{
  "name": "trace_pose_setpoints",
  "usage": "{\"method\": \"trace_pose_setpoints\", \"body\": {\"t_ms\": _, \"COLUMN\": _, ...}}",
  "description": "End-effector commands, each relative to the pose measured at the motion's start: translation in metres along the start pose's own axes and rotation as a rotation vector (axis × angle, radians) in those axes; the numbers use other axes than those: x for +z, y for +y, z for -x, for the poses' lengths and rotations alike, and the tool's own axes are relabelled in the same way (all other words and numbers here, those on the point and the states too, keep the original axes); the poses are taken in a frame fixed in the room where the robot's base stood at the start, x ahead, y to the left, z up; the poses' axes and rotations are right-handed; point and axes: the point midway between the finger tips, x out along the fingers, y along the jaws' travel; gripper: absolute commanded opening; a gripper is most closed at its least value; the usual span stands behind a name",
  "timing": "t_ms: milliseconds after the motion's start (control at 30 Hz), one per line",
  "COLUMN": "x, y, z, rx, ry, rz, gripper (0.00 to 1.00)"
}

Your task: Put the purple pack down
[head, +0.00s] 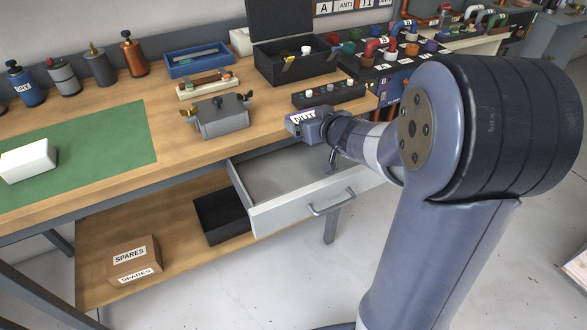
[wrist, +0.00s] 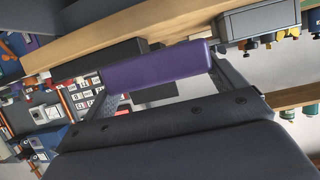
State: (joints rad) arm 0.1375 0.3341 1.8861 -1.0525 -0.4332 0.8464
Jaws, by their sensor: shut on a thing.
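The purple pack (head: 299,117) has a white label that appears to read "NUT". In the wrist view the purple pack (wrist: 158,66) is a plain purple block spanning the space between my fingers. My gripper (head: 320,127) is shut on the pack and holds it at the bench's front edge, above the open drawer. The pack's clearance from the bench top is hard to tell. My wrist hides part of the drawer's right side.
The grey drawer (head: 315,213) is pulled out and its visible floor is bare. A grey metal box (head: 221,119), a dark block with knobs (head: 328,95) and an open black case (head: 290,66) stand on the bench. A green mat (head: 100,150) lies left. A black bin (head: 222,216) sits below.

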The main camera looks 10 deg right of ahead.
Motion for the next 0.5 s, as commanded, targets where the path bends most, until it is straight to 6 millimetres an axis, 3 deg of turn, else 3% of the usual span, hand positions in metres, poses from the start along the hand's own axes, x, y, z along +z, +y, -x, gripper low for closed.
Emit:
{"method": "trace_pose_setpoints", "body": {"t_ms": 33, "x": 0.011, "y": 0.000, "z": 0.001, "rx": -0.012, "ry": 0.004, "rz": 0.006, "gripper": 0.63}}
{"method": "trace_pose_setpoints", "body": {"t_ms": 200, "x": 0.022, "y": -0.003, "z": 0.007, "rx": -0.038, "ry": 0.002, "rz": 0.015, "gripper": 0.63}}
{"method": "trace_pose_setpoints", "body": {"t_ms": 500, "x": 0.063, "y": -0.004, "z": -0.008, "rx": -0.043, "ry": 0.000, "rz": 0.016, "gripper": 0.63}}
